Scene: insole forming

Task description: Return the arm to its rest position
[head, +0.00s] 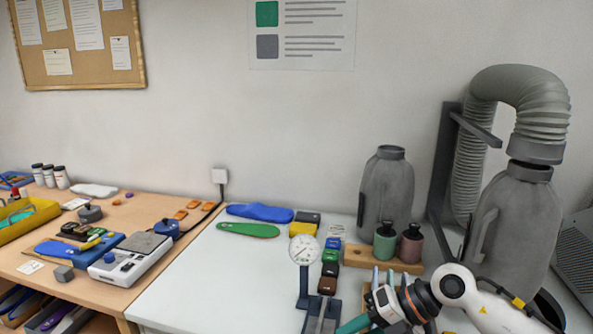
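My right arm (478,298) comes in from the lower right over the white table. Its white links and orange-ringed wrist point down to the left, and the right gripper (378,308) is low in the picture near the front. Its fingertips are not clear, so I cannot tell whether it is open or shut. A teal piece (352,325) shows beside it at the bottom edge; I cannot tell if it is held. My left arm and gripper are not in view.
Near the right arm stand a dial gauge (304,252), small colored blocks (330,262), a wooden block with two bottles (384,245) and a grey hooded duct (515,215). Blue (260,212) and green (248,230) insoles lie behind. The white table's left front is clear.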

